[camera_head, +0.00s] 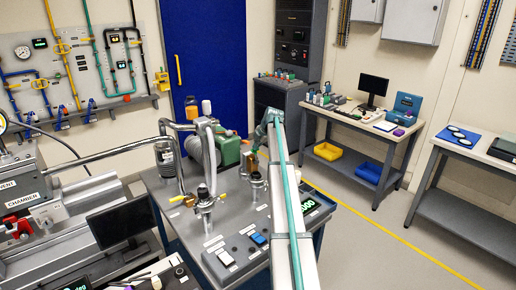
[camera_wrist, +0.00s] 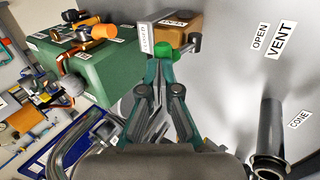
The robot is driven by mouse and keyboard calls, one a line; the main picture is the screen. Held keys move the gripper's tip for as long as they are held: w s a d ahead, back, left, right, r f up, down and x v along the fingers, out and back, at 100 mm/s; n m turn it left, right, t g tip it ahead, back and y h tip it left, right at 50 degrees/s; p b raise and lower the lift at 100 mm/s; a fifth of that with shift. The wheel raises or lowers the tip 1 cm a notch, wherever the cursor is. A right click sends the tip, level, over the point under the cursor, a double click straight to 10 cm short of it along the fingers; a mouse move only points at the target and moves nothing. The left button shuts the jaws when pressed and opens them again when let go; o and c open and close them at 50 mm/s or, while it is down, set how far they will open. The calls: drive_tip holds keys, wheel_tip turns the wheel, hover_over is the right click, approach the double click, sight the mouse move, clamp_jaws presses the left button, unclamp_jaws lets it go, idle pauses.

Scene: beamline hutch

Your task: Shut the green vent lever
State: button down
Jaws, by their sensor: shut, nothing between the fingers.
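In the wrist view the green knob of the vent lever (camera_wrist: 163,48) sits right at the tips of my gripper (camera_wrist: 162,62). The knob is beside a brown block (camera_wrist: 180,31) and a grey metal bar with a dark end. The fingertips are together with nothing held between them. They overlap the knob in the picture; I cannot tell if they touch it. White labels reading OPEN (camera_wrist: 259,37) and VENT (camera_wrist: 282,40) are on the grey surface to the right. In the head view my arm hides the lever.
A metal post (camera_wrist: 270,140) rises at lower right, near the CONE label (camera_wrist: 299,119). In the head view, pipes and valves (camera_head: 204,195) crowd the grey bench (camera_head: 185,228) left of my arm.

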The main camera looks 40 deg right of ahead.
drive_tip(key=shift+w+d+f+g, duration=0.1)
drive_tip(key=shift+w+g, duration=0.6)
drive_tip(key=shift+w, duration=0.2)
drive_tip(key=shift+w+f+b, duration=0.15)
drive_tip(key=shift+b, duration=0.35)
drive_tip(key=shift+w+f+b, duration=0.1)
drive_tip(key=shift+w+b, duration=0.7)
drive_tip(key=shift+b, duration=0.05)
drive_tip(key=shift+s, duration=0.1)
drive_tip(key=shift+s+f, duration=0.2)
drive_tip(key=shift+s, duration=0.4)
drive_tip(key=shift+s+r, duration=0.1)
